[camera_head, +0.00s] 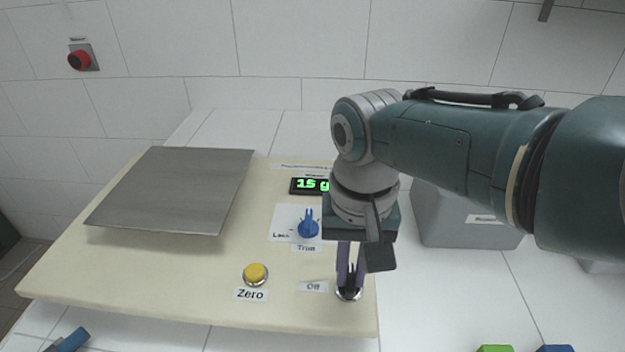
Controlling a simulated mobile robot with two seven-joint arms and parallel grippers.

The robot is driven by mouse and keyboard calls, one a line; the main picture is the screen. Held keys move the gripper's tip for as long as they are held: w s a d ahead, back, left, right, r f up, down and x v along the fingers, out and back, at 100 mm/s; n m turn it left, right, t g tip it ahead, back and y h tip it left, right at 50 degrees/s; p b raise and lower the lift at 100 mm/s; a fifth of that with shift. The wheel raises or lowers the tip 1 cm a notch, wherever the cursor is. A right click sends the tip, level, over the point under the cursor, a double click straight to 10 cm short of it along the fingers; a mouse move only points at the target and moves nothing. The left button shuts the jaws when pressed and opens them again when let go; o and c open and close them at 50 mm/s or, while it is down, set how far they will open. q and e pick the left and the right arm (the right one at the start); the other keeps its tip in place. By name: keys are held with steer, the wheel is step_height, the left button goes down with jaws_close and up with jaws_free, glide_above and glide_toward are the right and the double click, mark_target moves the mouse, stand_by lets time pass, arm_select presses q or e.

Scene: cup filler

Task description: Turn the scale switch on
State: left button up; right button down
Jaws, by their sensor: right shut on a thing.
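The scale switch (348,293) is a dark lever on a round metal base at the front right of the cream scale panel (150,286), beside the "Off" label (313,287). My right gripper (349,277) points down over it. Its purple fingers are shut on the switch lever, which they partly hide. The display (310,185) is lit and reads "15 g", partly covered by my right arm.
The panel also bears a grey metal plate (175,188), a yellow Zero button (255,274) and a blue Trim knob (308,224). A grey box (450,215) stands right of the panel. A red button (80,60) is on the back wall.

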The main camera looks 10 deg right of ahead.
mark_target(351, 275)
stand_by(0.4)
steer(key=c, duration=0.9)
jaws_free()
steer(key=shift+r, duration=0.1)
step_height(351, 275, up, 10)
steer(key=p, duration=0.6)
